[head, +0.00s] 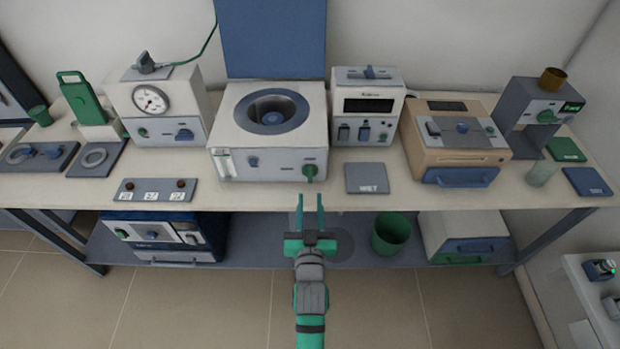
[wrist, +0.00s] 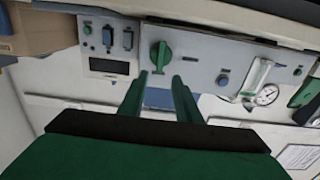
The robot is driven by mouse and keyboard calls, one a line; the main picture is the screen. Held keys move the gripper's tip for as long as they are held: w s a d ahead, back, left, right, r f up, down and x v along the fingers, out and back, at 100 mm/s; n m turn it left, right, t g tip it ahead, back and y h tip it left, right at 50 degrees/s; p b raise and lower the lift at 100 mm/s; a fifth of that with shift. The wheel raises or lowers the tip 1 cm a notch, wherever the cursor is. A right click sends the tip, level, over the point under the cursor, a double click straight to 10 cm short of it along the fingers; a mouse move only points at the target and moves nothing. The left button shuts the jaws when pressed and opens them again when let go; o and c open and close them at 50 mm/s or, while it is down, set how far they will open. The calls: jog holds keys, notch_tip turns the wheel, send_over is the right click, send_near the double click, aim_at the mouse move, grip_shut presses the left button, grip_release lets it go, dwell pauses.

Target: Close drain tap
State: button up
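A green knob, likely the drain tap (head: 310,172), sits at the lower right of the front of a white bench unit with a round open well (head: 272,110). In the wrist view the green knob (wrist: 160,55) shows its grip bar roughly upright, just beyond my fingertips. My gripper (head: 310,200) is open and empty, in front of the bench edge and in line with the knob, apart from it. In the wrist view the two green fingers of my gripper (wrist: 158,82) stand apart with the knob between and beyond them.
A grey mat (head: 367,178) lies on the bench right of the knob. A control box (head: 368,108) stands beside the unit. A flow meter (head: 223,165) is on the unit's left front. A green bin (head: 391,234) stands on the lower shelf.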

aim_at(310, 173)
jog(key=w, duration=0.9)
jog(key=shift+s, duration=0.1)
jog(key=shift+c, duration=0.5)
grip_shut()
